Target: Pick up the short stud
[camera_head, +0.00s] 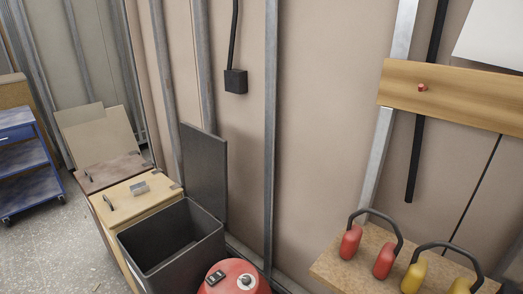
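I cannot single out the short stud for certain. A small grey metallic piece (139,187) lies on the light wooden lid of a box at the lower left; it is too small to tell whether it is the short stud. Long upright metal studs stand along the wall, one near the middle (271,130) and one left of it (205,70). Neither of my grippers shows in the head view.
Red ear defenders (351,242) and yellow ones (413,278) rest on a chipboard shelf (335,268). A blue cart (25,165) stands at left; floor before it is clear.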

